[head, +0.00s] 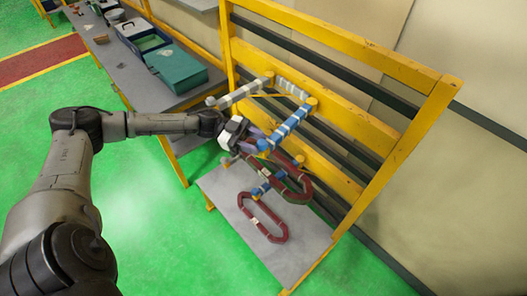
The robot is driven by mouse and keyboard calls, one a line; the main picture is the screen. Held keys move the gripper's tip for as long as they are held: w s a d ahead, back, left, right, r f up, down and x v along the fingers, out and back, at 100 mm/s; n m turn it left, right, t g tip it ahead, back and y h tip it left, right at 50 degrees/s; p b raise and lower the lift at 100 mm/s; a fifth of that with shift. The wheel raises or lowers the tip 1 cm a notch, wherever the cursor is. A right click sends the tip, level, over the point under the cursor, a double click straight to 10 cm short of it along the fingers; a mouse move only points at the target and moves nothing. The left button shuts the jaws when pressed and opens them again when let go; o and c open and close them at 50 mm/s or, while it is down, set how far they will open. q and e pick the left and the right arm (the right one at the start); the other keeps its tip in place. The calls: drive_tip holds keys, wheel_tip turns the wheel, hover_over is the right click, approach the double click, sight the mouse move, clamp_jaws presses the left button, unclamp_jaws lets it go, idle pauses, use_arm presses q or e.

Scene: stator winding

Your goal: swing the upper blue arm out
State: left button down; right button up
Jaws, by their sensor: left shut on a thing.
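The upper blue arm (290,122), wrapped in blue and white bands, sticks out from the yellow frame (345,115) toward the lower left. My left gripper (256,138) is at its free end and is shut on it; the exact grip is small and partly hidden by the gripper. A lower blue arm (262,187) shows below, partly hidden behind dark red coils. My right gripper is not in view.
One dark red oblong coil (277,239) hangs low over the grey board (228,200); another (304,184) is close beside the lower blue arm. Two white-grey arms (242,92) (291,88) are above. A workbench (112,62) with a teal box (176,69) stands left.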

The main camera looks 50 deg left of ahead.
use_arm(q)
drive_tip(key=shift+a+f+g, duration=0.1)
drive_tip(key=shift+a+g, duration=0.2)
drive_tip(key=shift+a, duration=0.2)
drive_tip(key=c, duration=1.1)
unclamp_jaws()
drive_tip(key=o, duration=0.4)
drive_tip(key=b+v, duration=0.3)
drive_tip(key=v, duration=1)
drive_tip(key=shift+s+a+b, duration=0.15)
drive_tip(key=shift+a+b, duration=0.2)
drive_tip(key=shift+a, duration=0.05)
